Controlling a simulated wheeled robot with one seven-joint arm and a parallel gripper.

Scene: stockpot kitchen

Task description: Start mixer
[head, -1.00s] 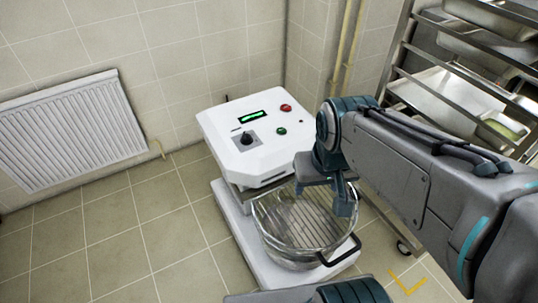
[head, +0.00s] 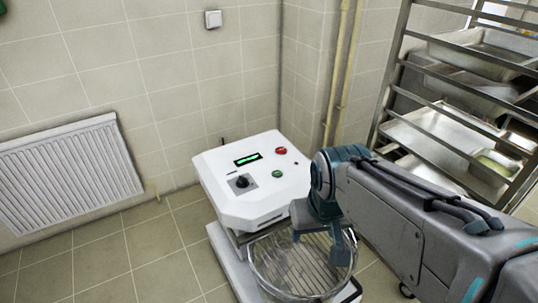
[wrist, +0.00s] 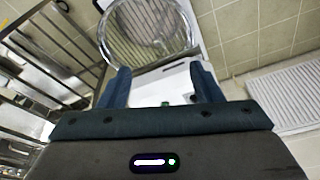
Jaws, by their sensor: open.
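The mixer (head: 225,190) is a white machine on the floor against the tiled wall. Its sloped top has a lit green display (head: 248,159), a black knob (head: 241,182), a red button (head: 281,151) and a green button (head: 278,173). A steel bowl with a wire guard (head: 290,262) sits at its front. My gripper (head: 332,244) is over the right side of the bowl, in front of the panel. In the wrist view my gripper (wrist: 160,85) is open and empty, with the white mixer top (wrist: 165,88) and bowl guard (wrist: 150,30) showing past its fingers.
A steel rack with trays (head: 440,130) stands at the right behind my arm. A white radiator (head: 65,180) is on the wall at the left. The tiled floor (head: 130,255) left of the mixer is clear.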

